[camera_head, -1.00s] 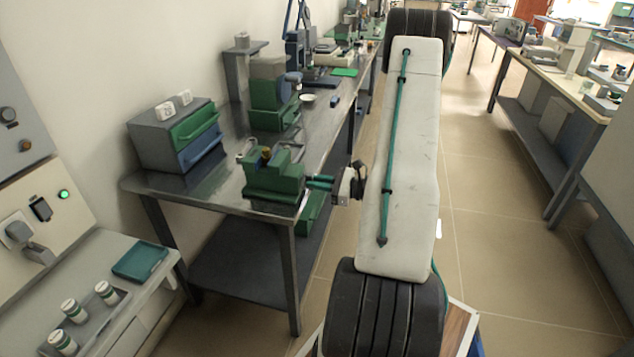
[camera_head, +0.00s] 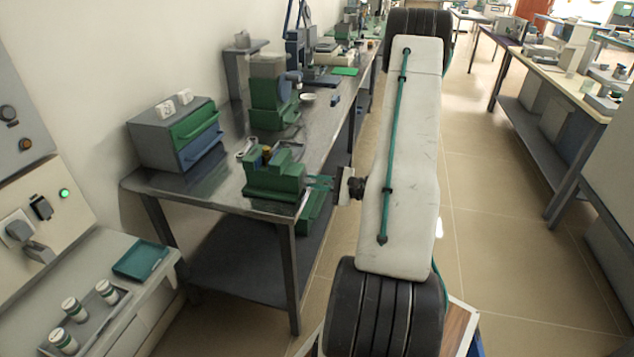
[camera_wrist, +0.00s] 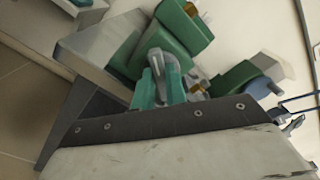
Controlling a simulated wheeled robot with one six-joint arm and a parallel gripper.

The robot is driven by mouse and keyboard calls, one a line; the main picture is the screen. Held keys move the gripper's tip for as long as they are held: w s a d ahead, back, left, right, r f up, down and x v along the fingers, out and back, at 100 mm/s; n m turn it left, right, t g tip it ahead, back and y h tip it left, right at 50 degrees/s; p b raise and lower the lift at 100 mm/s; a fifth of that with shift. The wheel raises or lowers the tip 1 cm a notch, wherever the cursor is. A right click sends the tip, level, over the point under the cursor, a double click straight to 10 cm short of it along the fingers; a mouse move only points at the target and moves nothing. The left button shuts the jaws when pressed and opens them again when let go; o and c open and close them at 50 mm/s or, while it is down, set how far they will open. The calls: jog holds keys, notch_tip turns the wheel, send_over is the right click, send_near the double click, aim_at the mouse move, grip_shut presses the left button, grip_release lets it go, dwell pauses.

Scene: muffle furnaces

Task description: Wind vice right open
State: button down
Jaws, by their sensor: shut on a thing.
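The green vice (camera_head: 275,178) is fixed at the near end of the metal bench, with a small brass-coloured piece on its top. It also shows in the wrist view (camera_wrist: 160,42). My gripper (camera_head: 318,182) reaches in from the right side of the vice, its teal fingers at the vice's handle end. In the wrist view my gripper (camera_wrist: 160,88) has its teal fingers on either side of the grey vice handle (camera_wrist: 159,64) and is shut on it. The gap between the vice's jaws is too small to judge.
The metal bench (camera_head: 215,190) carries a drawer box (camera_head: 172,135) at the left and another green machine (camera_head: 270,100) behind the vice. A side table with several jars and a teal tray (camera_head: 140,259) stands at lower left. The aisle floor (camera_head: 490,200) at right is clear.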

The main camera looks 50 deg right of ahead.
dwell(0.4)
jog(key=c, duration=1.4)
grip_release()
jog(key=shift+c, duration=0.2)
jog(key=v, duration=0.8)
